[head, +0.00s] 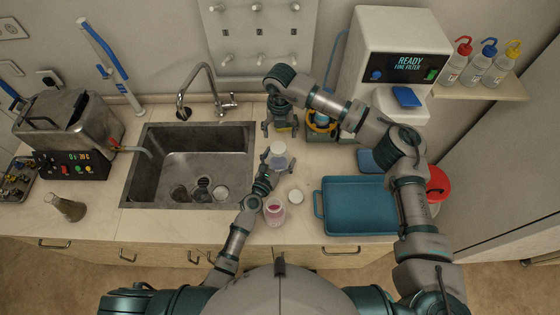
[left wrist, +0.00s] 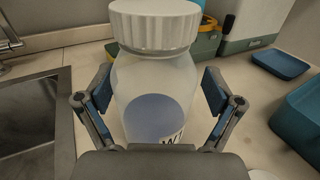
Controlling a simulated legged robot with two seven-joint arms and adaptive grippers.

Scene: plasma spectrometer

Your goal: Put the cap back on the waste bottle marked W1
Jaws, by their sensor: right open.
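A translucent bottle (head: 279,161) with bluish contents stands at my left gripper (head: 270,168). In the left wrist view this bottle (left wrist: 150,95) has a ribbed white cap (left wrist: 155,25) on its neck. Its label starts with "W"; the rest is hidden. My left gripper's fingers stand on both sides of the bottle, apparently with small gaps. A second bottle (head: 274,211) with pink contents stands nearer, seemingly uncapped; its label is not readable. A loose white cap (head: 296,196) lies on the counter right of it. My right gripper (head: 280,131) is open and empty, behind the bluish bottle.
The sink (head: 188,165) lies left, with round items in it and a faucet (head: 208,90) behind. A blue tray (head: 358,206) lies right of the pink bottle. A green and yellow device (head: 321,128) stands beside my right gripper. A flask (head: 66,208) stands far left.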

